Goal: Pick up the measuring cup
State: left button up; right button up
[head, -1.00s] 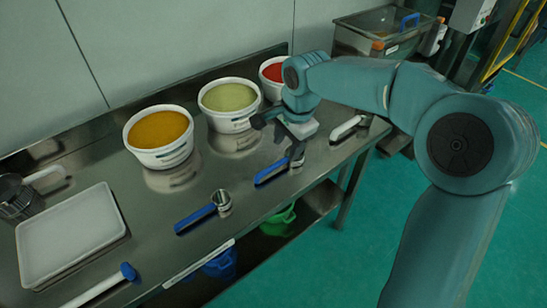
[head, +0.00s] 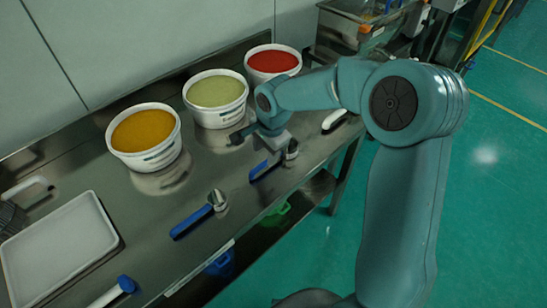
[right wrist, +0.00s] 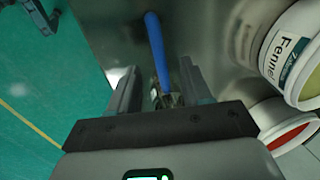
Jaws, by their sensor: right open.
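A small metal measuring cup with a blue handle (head: 264,170) lies on the steel table near its front edge, partly hidden by my right gripper (head: 260,150). My right gripper is open above it. In the right wrist view the blue handle (right wrist: 158,50) runs between the two open fingers (right wrist: 157,78), with the metal cup end (right wrist: 170,98) close to the palm. I cannot tell whether a finger touches it. A similar blue-handled metal cup (head: 198,215) lies further left on the table. My left gripper is not in view.
Tubs of orange (head: 145,152), green (head: 216,115) and red (head: 272,72) contents stand along the back. A white tray (head: 58,245) lies at left. A white-handled utensil (head: 335,120) lies right of my gripper. A blue-tipped tool (head: 124,284) lies at the front left.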

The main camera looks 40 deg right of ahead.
aim_at(262, 164)
jog(key=shift+s+a+f, duration=0.1)
jog(key=shift+s+f, duration=0.05)
jog(key=shift+f, duration=0.05)
jog(key=f, duration=0.2)
jog(key=w+f, duration=0.1)
jog(key=f, duration=0.2)
jog(key=shift+a+f+p, duration=0.1)
jog(key=shift+f+p, duration=0.05)
jog(key=shift+p, duration=0.2)
jog(key=shift+w+f, duration=0.15)
grip_shut()
